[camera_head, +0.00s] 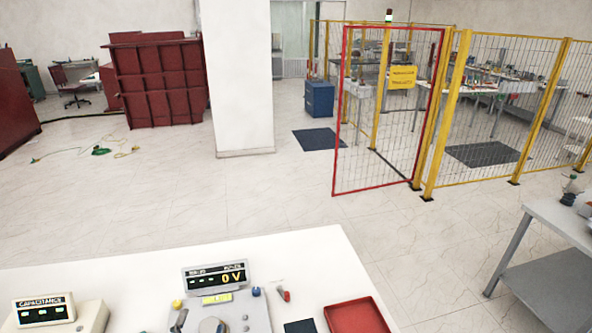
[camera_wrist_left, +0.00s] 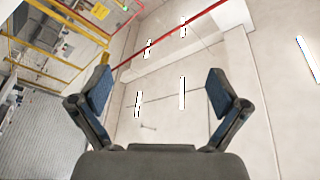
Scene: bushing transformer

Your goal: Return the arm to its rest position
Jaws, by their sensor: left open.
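My left gripper (camera_wrist_left: 158,92) shows in the left wrist view with its two dark, blue-padded fingers spread wide apart. Nothing is between the fingers. In the head view I cannot clearly make out the left gripper or arm. My right gripper is not in view.
A white table (camera_head: 320,262) in front carries a voltage meter (camera_head: 217,276), a capacitance meter (camera_head: 45,312) and a red tray (camera_head: 357,316). A yellow fence (camera_head: 500,110) with a red-framed gate stands at the right. Open floor lies beyond the table.

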